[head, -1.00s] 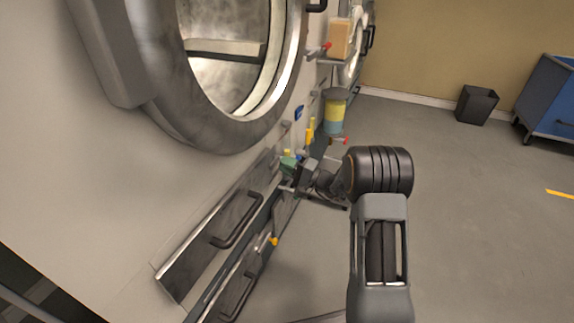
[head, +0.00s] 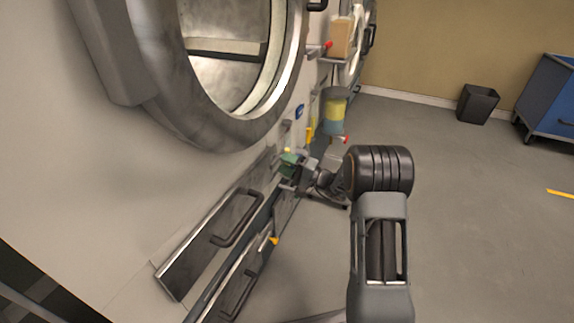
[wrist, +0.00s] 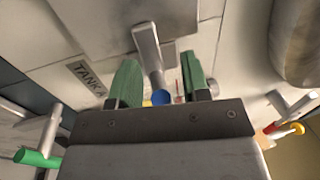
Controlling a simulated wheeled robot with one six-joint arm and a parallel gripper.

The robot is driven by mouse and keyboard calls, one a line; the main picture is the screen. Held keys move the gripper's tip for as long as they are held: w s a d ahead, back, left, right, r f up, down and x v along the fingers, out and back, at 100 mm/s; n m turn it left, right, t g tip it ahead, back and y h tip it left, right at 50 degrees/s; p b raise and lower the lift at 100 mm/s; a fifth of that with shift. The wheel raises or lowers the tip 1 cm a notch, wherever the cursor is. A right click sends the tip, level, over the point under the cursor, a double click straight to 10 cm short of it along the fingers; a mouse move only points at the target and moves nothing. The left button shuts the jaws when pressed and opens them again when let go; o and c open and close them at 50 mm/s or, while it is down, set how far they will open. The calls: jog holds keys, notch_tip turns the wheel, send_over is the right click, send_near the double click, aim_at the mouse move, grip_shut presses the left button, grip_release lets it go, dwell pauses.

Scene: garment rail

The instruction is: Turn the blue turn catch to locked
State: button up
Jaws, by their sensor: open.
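The blue turn catch (wrist: 160,97) shows in the wrist view as a grey lever with a round blue tip, lying between the green fingers of my gripper (wrist: 160,75). The lever slopes slightly from its mount on a grey plate down toward the blue tip. The fingers stand apart on either side of it, and I cannot tell whether either one touches it. The palm hides what lies below the tip. In the head view my gripper (head: 289,160) is small, close to the machine front, and the blue tip cannot be made out there.
A label reading "TANK A" (wrist: 86,77) is left of the catch. A green-tipped lever (wrist: 38,157) is at lower left and a red-and-yellow-tipped one (wrist: 284,129) at right. Drawer handles (head: 237,218) and a round door (head: 215,140) stick out nearby.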

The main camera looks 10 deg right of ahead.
jog(key=p+v, duration=0.3)
jog(key=v, duration=1.1)
jog(key=shift+p, duration=0.4)
jog(key=shift+a, duration=0.1)
jog(key=s+a+r+n+g+h+p, duration=0.2)
jog(key=s+a+r+g+p, duration=0.2)
jog(key=r+p, duration=0.4)
jog(key=s+a+r+n+g+h+p, duration=0.2)
jog(key=s+a+r+g+p, duration=0.3)
jog(key=r, duration=0.5)
jog(key=s+a+r+n+g+h+p, duration=0.1)
jog(key=s+a+r+g+h+p, duration=0.2)
jog(key=r+p, duration=0.5)
jog(key=s+d+r+n+t+h+p, duration=0.1)
jog(key=s+r+h+p, duration=0.3)
jog(key=r+p, duration=0.5)
jog(key=s+d+r+n+t+h+p, duration=0.1)
jog(key=s+r+h+p, duration=0.4)
jog(key=r, duration=0.8)
jog(key=d+t+p, duration=0.1)
jog(key=p, duration=0.2)
jog(key=shift+s+d+t+p, duration=0.25)
jog(key=shift+s+t+p, duration=0.05)
jog(key=shift+t+p, duration=0.1)
jog(key=shift+r, duration=0.15)
